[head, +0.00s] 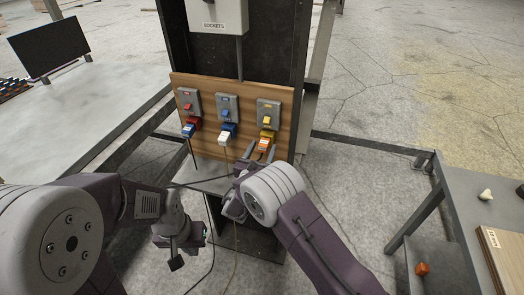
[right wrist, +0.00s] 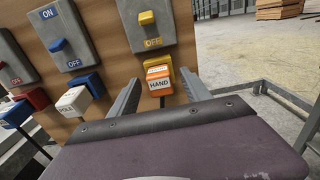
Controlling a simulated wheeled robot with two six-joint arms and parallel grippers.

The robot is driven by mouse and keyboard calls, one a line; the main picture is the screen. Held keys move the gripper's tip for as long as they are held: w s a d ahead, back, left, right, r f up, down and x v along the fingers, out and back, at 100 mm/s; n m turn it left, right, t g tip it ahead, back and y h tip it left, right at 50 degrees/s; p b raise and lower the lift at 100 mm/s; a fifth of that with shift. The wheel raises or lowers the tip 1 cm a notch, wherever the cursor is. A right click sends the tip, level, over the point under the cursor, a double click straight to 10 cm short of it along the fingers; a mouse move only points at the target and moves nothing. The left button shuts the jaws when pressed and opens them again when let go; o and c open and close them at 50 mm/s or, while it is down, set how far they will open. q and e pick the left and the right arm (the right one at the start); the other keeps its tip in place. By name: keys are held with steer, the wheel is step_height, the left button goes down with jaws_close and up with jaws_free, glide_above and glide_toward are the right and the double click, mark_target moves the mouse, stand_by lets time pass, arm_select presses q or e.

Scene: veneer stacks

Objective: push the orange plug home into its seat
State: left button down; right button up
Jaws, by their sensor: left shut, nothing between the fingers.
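The orange plug (head: 264,145) with a white band sits at the yellow seat (head: 268,134) under the rightmost switch box; how deep it sits is hard to tell. In the right wrist view the plug (right wrist: 159,85), marked HAND, hangs in front of the yellow seat (right wrist: 168,66). My right gripper (head: 259,154) is open, with one finger on each side of the plug; the wrist view shows gaps between the fingers (right wrist: 160,88) and the plug. My left gripper (head: 180,258) is shut and empty, low and left, away from the panel.
A red seat with a blue plug (head: 188,130) and a blue seat with a white plug (head: 225,138) sit left on the wooden panel (head: 290,110). Cables hang below. Tables stand at left (head: 100,100) and right (head: 460,195). An orange piece (head: 422,268) lies low right.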

steer(key=shift+s, duration=0.1)
steer(key=b+v, duration=0.2)
steer(key=v, duration=0.7)
stand_by(0.3)
